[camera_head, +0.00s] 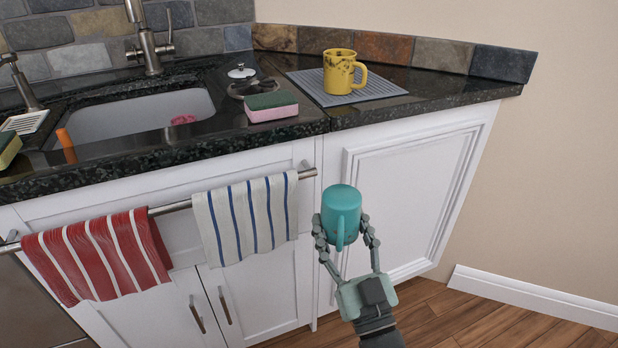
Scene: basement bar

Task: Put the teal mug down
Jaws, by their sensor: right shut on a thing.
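The teal mug (343,203) is in the camera_head view, in front of the white cabinet and below the counter's front edge. My right gripper (343,232) is shut on it from below, with one finger on each side. The mug's handle faces me and its smooth closed end shows at the top; I cannot see an opening. The mug is clear of the counter. My left gripper is not in view.
The dark counter (455,92) carries a yellow mug (340,72) on a grey ribbed mat (305,84). A pink-green sponge (271,106) lies beside the sink (130,116). Striped towels (95,255) hang from a rail. Counter right of the mat is clear.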

